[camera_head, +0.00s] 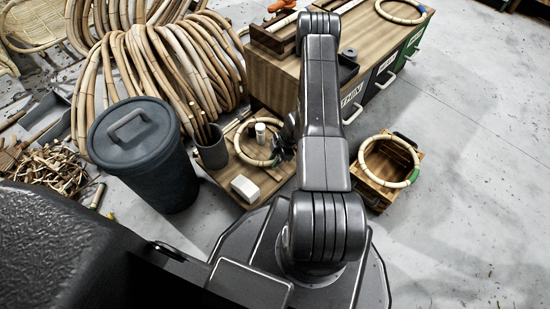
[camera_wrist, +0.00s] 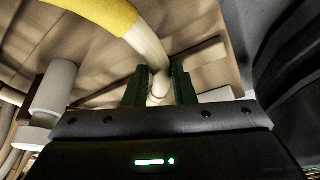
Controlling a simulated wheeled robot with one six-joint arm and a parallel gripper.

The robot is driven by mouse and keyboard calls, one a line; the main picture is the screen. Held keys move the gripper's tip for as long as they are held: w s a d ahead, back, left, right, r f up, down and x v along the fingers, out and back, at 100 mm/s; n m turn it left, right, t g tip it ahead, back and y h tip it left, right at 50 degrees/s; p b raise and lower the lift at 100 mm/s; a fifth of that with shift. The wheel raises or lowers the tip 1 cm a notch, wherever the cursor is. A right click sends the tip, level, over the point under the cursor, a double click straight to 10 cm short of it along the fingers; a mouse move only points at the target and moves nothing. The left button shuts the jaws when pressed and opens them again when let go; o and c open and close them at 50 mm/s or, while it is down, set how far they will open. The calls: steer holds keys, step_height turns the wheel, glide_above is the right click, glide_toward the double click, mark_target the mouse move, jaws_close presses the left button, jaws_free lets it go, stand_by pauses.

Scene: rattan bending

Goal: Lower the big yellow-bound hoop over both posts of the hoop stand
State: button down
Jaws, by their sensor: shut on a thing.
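My gripper (camera_wrist: 158,88) is shut on a pale rattan hoop (camera_wrist: 146,46) with a yellow binding (camera_wrist: 95,10) beside the grip. In the head view my gripper (camera_head: 284,143) is largely hidden by my arm, at the right side of a pale hoop (camera_head: 254,163) over the low wooden table. A white post (camera_head: 260,130) shows inside the hoop's outline. The wrist view shows a white cylinder (camera_wrist: 54,86) left of the jaws, apart from them. I cannot make out a second post, nor tell whether the hoop is above or around the post.
A dark lidded bin (camera_head: 140,150) and a grey cup of sticks (camera_head: 212,150) stand left of the hoop. A white block (camera_head: 245,188) lies in front. A wooden crate with a green-bound hoop (camera_head: 372,146) is at right. A wooden cabinet (camera_head: 275,85) stands behind. Right floor is clear.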

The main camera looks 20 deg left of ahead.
steer(key=c, duration=1.1)
jaws_free()
steer(key=shift+r, duration=0.1)
steer(key=p+v, duration=0.6)
steer(key=v, duration=0.7)
steer(key=shift+d+r+p, duration=0.1)
steer(key=shift+r+p, duration=0.25)
steer(key=shift+f, duration=0.15)
